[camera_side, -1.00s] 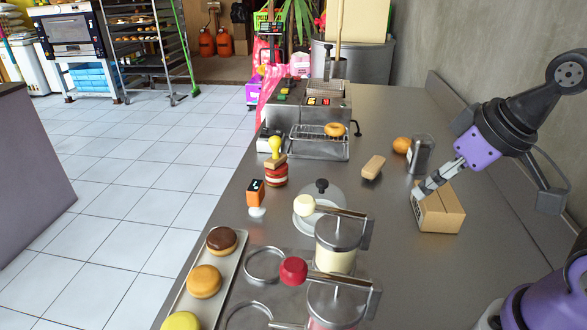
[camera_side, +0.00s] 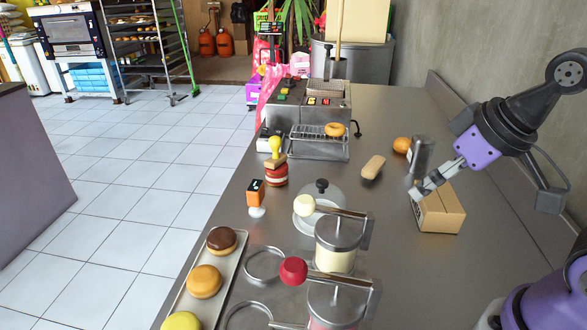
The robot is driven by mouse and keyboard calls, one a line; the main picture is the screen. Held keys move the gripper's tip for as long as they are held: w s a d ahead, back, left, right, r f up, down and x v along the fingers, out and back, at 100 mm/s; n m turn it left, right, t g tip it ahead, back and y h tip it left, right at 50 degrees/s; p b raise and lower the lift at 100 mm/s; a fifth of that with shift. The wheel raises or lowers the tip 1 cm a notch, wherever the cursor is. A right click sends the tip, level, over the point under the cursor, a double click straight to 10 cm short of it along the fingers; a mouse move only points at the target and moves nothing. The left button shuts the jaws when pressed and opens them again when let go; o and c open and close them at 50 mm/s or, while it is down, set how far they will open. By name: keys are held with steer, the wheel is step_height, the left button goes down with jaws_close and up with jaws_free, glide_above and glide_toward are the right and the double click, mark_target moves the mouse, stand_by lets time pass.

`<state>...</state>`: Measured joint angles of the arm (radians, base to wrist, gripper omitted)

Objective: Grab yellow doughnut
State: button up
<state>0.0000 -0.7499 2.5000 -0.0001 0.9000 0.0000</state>
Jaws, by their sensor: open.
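A yellow doughnut (camera_side: 181,321) lies at the near end of a long narrow tray (camera_side: 226,279) at the bottom left, partly cut off by the picture's lower edge. An orange-glazed doughnut (camera_side: 204,281) and a chocolate-topped doughnut (camera_side: 221,240) lie behind it on the same tray. My gripper (camera_side: 418,193) is open, above the left edge of a cardboard box (camera_side: 441,209) on the right side of the counter, far from the tray. I cannot tell whether its fingers touch the box.
A metal shaker (camera_side: 421,155) is behind the box.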

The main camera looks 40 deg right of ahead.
step_height(320, 180, up, 6)
steer(key=w, duration=0.1)
steer(key=w+a+r+n, duration=0.2)
steer(key=w+a+r, duration=0.1)
steer(key=w+a, duration=0.6)
steer(key=n+g+y, duration=0.2)
glide_above(182, 330)
steer(key=s+d, duration=0.1)
steer(key=s, duration=0.2)
steer(key=f, duration=2)
steer(key=shift+w+d, duration=0.1)
steer(key=shift+w, duration=0.15)
steer(key=shift+n, duration=0.3)
steer(key=shift+w+x, duration=0.2)
steer(key=shift+x, duration=1.3)
steer(key=shift+w+x, duration=0.2)
steer(key=shift+x, duration=1.35)
steer(key=shift+r, duration=0.15)
steer(key=c, duration=0.9)
